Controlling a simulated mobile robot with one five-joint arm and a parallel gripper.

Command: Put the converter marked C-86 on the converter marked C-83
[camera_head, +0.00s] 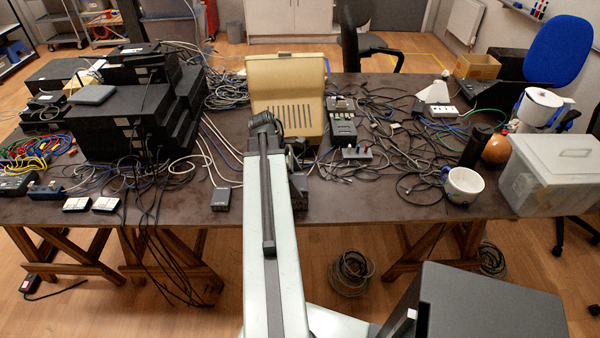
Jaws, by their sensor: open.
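Three small box-shaped units stand along the table's front edge, and their markings are too small to read. Two have white faces: a left one (77,204) and a right one (106,204), side by side with a narrow gap. The third, a dark grey box (220,199), stands alone just left of my arm. I cannot tell which is C-83 or C-86. My arm reaches over the middle of the table, and its end is hidden behind its own links. The gripper's jaws cannot be made out.
The table (340,205) has bare room at its front. Stacked black equipment (120,125) and cables crowd the left. A beige case (288,85) stands behind my arm. Tangled cables, a mug (463,184) and a clear plastic box (560,170) are on the right.

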